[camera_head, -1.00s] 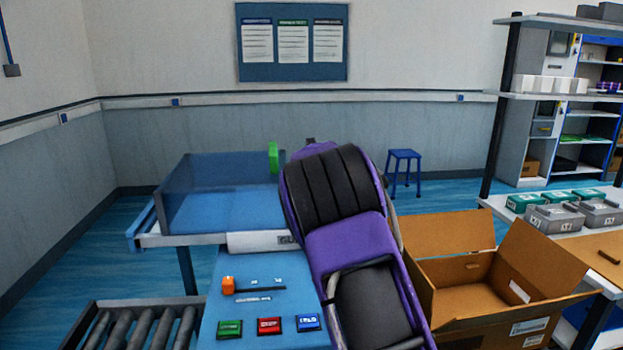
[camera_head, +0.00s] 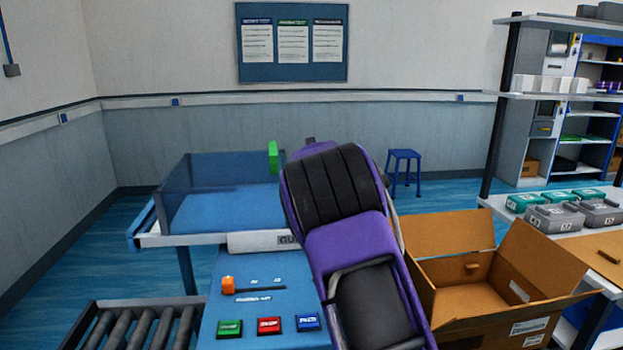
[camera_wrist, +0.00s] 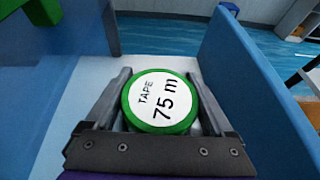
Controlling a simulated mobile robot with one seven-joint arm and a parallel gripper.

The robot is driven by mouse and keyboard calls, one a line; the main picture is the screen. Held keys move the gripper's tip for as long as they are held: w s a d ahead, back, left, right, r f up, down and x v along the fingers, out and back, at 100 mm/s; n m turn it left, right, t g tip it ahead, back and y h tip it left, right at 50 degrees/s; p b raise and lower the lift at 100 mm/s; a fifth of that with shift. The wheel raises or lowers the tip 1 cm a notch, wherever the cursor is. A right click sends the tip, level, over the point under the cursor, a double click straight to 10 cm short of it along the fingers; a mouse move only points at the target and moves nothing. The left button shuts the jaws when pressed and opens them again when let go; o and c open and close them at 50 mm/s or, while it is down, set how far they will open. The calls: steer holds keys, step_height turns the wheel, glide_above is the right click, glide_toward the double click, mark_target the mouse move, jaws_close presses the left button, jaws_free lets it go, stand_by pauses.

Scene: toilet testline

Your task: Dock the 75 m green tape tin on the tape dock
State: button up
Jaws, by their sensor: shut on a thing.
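The 75 m green tape tin (camera_wrist: 160,102) is in my gripper (camera_wrist: 160,85) in the wrist view. It is a round tin with a green rim and a white label reading "TAPE 75 m", its face toward the camera. The two fingers are shut on it from left and right. A pale surface and blue panels lie beyond and beside it. In the head view my purple and black arm hides the gripper, and I cannot make out the tin there. I cannot identify the tape dock in either view.
A green block (camera_head: 273,156) stands at the right end of the blue guard panel (camera_head: 215,172). The control panel (camera_head: 262,275) has an orange lever and coloured buttons. A roller conveyor (camera_head: 140,325) is at lower left. An open cardboard box (camera_head: 480,290) stands right of my arm.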

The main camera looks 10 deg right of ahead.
steer(key=shift+f+b, duration=0.35)
steer(key=shift+b, duration=0.1)
stand_by(0.3)
steer(key=o, duration=1.4)
steer(key=shift+f, duration=0.1)
steer(key=shift+b+v, duration=0.75)
steer(key=shift+v, duration=0.6)
steer(key=shift+b+v, duration=1.1)
steer(key=shift+v, duration=3.1)
